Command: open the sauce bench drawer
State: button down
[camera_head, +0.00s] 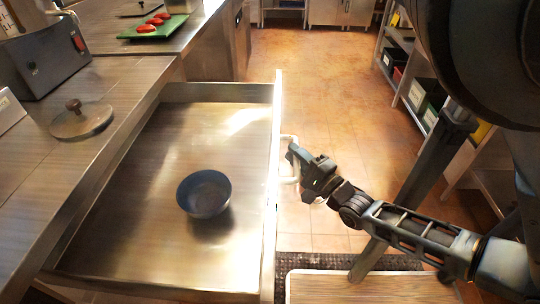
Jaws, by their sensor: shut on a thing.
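The sauce bench drawer (150,150) is pulled well out from under the bench top at left. Its metal floor is in plain view, with a dark blue bowl (204,193) standing upright in it. The drawer's front panel (275,200) shows as a bright thin edge. A pale bar handle (290,165) is on its outer side. My gripper (292,163) is at that handle, to the right of the front panel, and is shut on it. The fingertips are small and partly hidden by the handle.
On the bench top (40,150) are a round lid with a knob (82,121), a dark box-shaped appliance (45,60) and a green board (152,27) with red slices. Shelves (408,75) with bins stand at right. The tiled floor (315,85) beyond the drawer is clear.

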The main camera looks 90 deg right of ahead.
jog(key=shift+s, duration=2.4)
jog(key=c, duration=1.1)
grip_release()
jog(key=b+v, duration=0.1)
jog(key=v, duration=0.7)
